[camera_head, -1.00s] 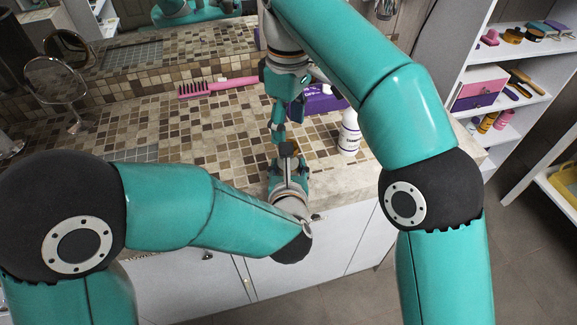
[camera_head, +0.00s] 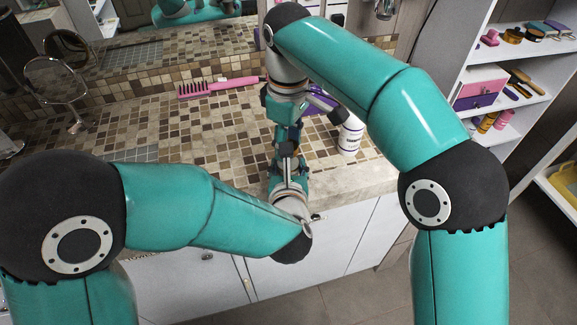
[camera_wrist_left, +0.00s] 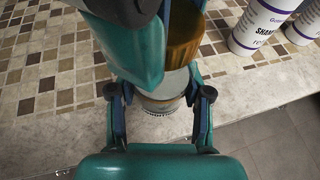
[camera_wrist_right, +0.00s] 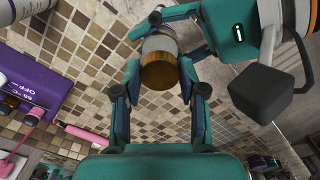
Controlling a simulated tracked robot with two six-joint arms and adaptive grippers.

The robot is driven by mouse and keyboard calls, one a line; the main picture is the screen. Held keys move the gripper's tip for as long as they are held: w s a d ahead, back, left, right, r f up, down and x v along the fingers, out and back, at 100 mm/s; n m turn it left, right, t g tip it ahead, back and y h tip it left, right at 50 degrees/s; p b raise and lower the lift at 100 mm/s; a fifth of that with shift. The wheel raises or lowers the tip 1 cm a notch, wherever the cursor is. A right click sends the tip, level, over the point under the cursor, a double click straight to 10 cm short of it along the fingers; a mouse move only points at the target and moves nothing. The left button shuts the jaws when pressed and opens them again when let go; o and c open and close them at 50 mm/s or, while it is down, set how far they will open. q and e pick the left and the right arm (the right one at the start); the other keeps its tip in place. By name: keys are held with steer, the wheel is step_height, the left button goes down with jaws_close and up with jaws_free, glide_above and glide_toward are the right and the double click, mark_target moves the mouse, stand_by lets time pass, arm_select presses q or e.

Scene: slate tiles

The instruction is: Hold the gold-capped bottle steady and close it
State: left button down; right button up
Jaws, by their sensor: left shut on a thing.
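The gold-capped bottle is upright in my left gripper (camera_head: 288,168), which is shut on its pale grey body (camera_wrist_left: 165,92) above the counter's front edge. The gold cap (camera_wrist_right: 160,73) lies in line with the body, over its top in the left wrist view (camera_wrist_left: 184,42). I cannot tell whether it is seated. My right gripper (camera_head: 287,132) points down from above. Its fingers (camera_wrist_right: 160,90) stand on either side of the cap, apparently open with narrow gaps. In the head view the grippers largely hide the bottle.
A white labelled bottle (camera_head: 350,138) stands close to the right of the grippers, with a purple box (camera_head: 318,101) behind. A pink brush (camera_head: 222,87) lies at the back and a round mirror (camera_head: 54,82) stands left. The tiled counter left of the grippers is clear.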

steer(key=c, duration=0.5)
steer(key=shift+m, duration=0.5)
jaws_close()
steer(key=o, duration=1.3)
jaws_free()
steer(key=shift+r, duration=3.65)
